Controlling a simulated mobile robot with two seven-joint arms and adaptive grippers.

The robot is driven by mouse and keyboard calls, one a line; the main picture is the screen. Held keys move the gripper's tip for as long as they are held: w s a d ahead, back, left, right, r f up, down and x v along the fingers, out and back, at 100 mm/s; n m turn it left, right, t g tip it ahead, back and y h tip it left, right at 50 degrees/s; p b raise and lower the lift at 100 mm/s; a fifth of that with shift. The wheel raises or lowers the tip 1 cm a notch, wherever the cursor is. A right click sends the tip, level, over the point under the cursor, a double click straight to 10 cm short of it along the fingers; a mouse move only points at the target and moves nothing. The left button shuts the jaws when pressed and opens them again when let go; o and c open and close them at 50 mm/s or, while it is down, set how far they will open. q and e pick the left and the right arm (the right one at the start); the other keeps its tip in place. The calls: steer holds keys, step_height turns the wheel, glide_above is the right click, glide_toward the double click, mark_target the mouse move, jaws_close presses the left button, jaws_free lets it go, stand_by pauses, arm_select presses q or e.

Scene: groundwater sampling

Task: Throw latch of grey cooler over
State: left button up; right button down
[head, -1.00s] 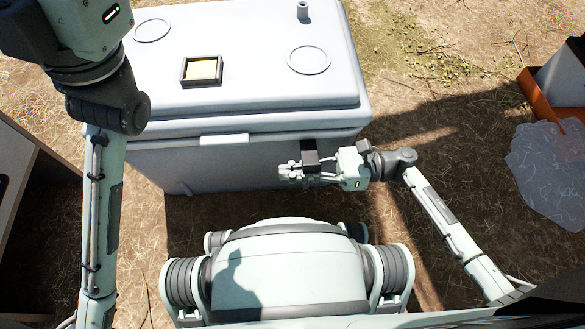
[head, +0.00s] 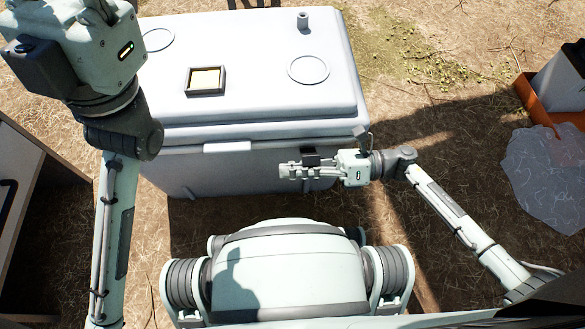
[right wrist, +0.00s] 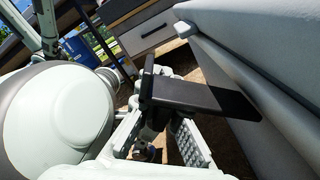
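The grey cooler (head: 270,110) stands in front of me with its lid down. A dark flap (head: 312,159), which looks like its latch, sticks out at the right of its front. In the right wrist view the dark flap (right wrist: 200,97) reaches from near the cooler wall (right wrist: 270,60) across my fingers and hides their tips. My right gripper (head: 288,171) is just in front of the cooler, at the flap. Its fingers (right wrist: 160,140) look apart, with nothing clearly held between them. Whether they touch the flap is unclear.
A pale tab (head: 227,147) is at the front middle of the lid. An orange tray (head: 535,100) and a clear plastic bag (head: 545,170) lie at right. A cabinet (head: 25,165) is at left. Dry ground lies between cooler and tray.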

steer(key=shift+w+r+m+p, duration=0.35)
steer(key=shift+r+m, duration=0.25)
steer(key=shift+m, duration=0.4)
steer(key=c, duration=1.6)
jaws_free()
steer(key=shift+c, duration=0.2)
steer(key=d, duration=1.2)
steer(key=shift+r, duration=0.1)
